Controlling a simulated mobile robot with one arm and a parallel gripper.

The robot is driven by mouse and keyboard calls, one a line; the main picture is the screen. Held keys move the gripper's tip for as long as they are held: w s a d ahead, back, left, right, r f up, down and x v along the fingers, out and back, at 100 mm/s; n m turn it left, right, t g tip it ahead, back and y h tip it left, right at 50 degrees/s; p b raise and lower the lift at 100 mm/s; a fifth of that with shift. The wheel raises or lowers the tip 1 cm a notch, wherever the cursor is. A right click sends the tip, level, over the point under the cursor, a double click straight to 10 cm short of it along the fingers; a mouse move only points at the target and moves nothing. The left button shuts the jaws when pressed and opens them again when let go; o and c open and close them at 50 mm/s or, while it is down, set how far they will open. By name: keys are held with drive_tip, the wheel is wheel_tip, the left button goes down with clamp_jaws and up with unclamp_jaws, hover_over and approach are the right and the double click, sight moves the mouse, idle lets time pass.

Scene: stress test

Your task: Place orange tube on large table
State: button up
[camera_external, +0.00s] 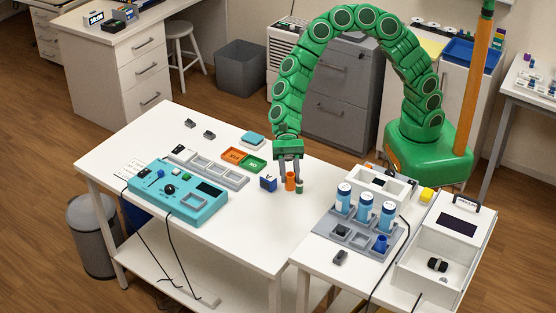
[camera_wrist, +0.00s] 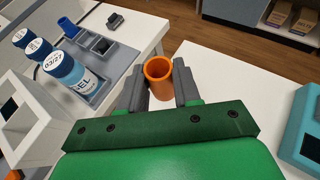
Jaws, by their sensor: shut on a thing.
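The orange tube (camera_external: 290,182) is upright between the fingers of my gripper (camera_external: 290,174), over the right part of the large white table (camera_external: 235,228). In the wrist view my gripper (camera_wrist: 158,88) has a grey finger on each side of the tube (camera_wrist: 157,72), and its open round mouth faces the camera. The gripper is shut on the tube. I cannot tell whether the tube's bottom touches the tabletop or hangs slightly above it.
Orange and green trays (camera_external: 243,159) and a teal device (camera_external: 178,197) lie to the left. A grey rack (camera_external: 352,229) with blue-labelled bottles stands on the right table. The large table's front is clear.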

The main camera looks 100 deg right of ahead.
drive_tip(key=shift+m+t, duration=0.4)
drive_tip(key=shift+m, duration=0.1)
drive_tip(key=w+a+f, duration=0.1)
drive_tip(key=w+f, duration=0.2)
drive_tip(key=w, duration=0.1)
drive_tip(key=w+a+f, duration=0.1)
drive_tip(key=w+f, duration=0.2)
drive_tip(key=w, duration=0.1)
drive_tip(key=w+a+f, duration=0.1)
drive_tip(key=w+f, duration=0.2)
drive_tip(key=w, duration=0.1)
drive_tip(key=shift+w+a+f, duration=0.1)
drive_tip(key=shift+a+f, duration=0.05)
drive_tip(key=shift+f, duration=0.25)
drive_tip(key=shift+w+a+f, duration=0.15)
drive_tip(key=shift+w+f, duration=0.2)
drive_tip(key=shift+w, duration=0.05)
drive_tip(key=shift+w+a+f, duration=0.1)
drive_tip(key=shift+w+f, duration=0.05)
drive_tip(key=shift+f, duration=1.65)
drive_tip(key=shift+f, duration=0.1)
drive_tip(key=o, duration=1)
